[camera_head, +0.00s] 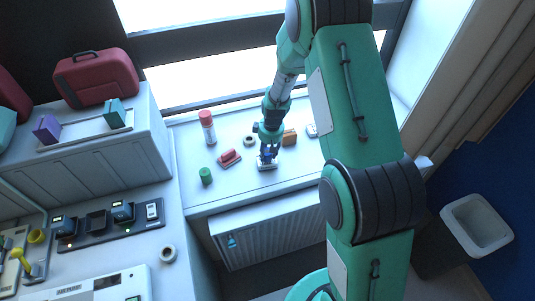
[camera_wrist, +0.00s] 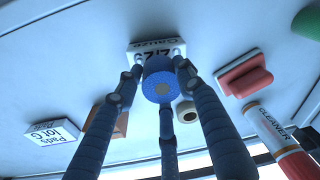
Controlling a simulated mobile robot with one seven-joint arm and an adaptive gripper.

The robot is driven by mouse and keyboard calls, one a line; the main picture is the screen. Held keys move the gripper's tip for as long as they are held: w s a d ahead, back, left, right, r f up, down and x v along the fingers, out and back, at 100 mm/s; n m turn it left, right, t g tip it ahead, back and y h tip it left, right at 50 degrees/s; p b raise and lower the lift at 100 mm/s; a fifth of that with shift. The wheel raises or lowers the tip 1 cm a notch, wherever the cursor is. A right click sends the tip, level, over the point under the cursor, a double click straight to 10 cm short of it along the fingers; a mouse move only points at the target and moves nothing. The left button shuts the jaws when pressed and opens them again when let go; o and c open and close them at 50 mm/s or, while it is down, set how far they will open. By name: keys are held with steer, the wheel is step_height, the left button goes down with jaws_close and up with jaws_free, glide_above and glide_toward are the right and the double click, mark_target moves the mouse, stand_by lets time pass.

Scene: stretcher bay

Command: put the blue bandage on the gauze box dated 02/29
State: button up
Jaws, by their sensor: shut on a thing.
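My gripper (camera_head: 267,153) is shut on the blue bandage (camera_wrist: 159,82), a round roll with a tan centre, held between the fingers in the wrist view. The white gauze box (camera_wrist: 148,46) lies flat on the counter, just past the roll in the wrist view. Its print reads "Gauze" and part of a date that looks like "2/2"; the roll hides the rest. In the head view the gauze box (camera_head: 267,166) is right under my gripper. I cannot tell whether the roll touches the box.
A white pads box (camera_wrist: 52,132), a tan block (camera_head: 290,137) and a pale roll (camera_head: 249,140) are nearby on the counter. A red-and-grey block (camera_head: 230,158), a green cylinder (camera_head: 206,176) and a cleaner can (camera_head: 208,127) stand to the left.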

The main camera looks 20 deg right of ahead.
steer(key=shift+f, duration=0.35)
steer(key=shift+f, duration=0.1)
steer(key=o, duration=1.2)
steer(key=shift+c, duration=0.2)
step_height(320, 180, up, 12)
steer(key=s, duration=0.1)
steer(key=shift+s+d, duration=0.15)
steer(key=shift+d, duration=0.2)
